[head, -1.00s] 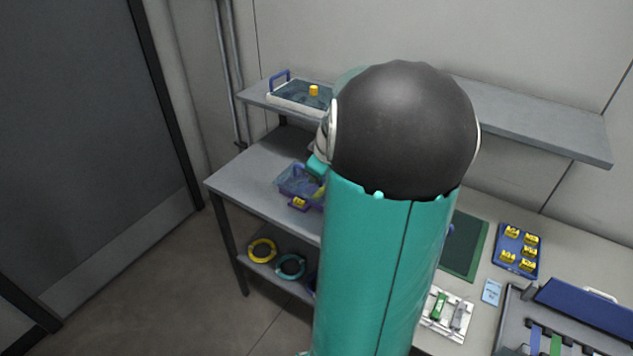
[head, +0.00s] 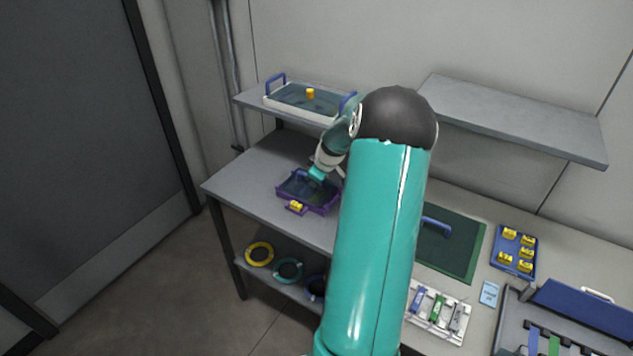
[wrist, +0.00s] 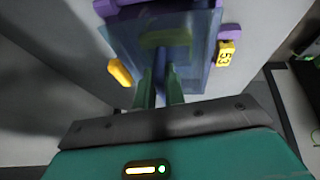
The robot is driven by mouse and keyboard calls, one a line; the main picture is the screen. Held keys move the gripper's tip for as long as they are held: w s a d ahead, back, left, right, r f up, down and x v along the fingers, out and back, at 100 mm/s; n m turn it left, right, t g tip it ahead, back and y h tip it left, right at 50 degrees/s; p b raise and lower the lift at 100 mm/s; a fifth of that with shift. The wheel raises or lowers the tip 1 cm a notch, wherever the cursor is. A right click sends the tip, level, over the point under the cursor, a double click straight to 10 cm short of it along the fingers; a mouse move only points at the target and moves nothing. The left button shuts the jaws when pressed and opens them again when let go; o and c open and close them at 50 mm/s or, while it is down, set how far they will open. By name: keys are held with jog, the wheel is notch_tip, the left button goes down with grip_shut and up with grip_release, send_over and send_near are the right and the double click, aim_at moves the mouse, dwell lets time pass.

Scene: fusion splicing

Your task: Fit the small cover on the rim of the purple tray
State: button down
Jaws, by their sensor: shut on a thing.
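The purple tray (head: 322,212) sits on the left part of the bench, with a yellow tag on its front side. In the wrist view its purple edge (wrist: 228,32) shows beside a yellow tag marked 53. The small cover (wrist: 118,42) is a see-through bluish sheet lying over the tray's opening. My gripper (wrist: 160,82) points down at the cover, its fingers shut on its grip part near the middle. In the head view my gripper (head: 316,175) is over the tray. I cannot tell whether the cover's edges touch the tray rim all round.
Yellow and teal rings (head: 289,270) lie on the lower shelf.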

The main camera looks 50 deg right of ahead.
jog(key=shift+f, duration=0.45)
jog(key=shift+f, duration=0.15)
jog(key=c, duration=1.5)
grip_release()
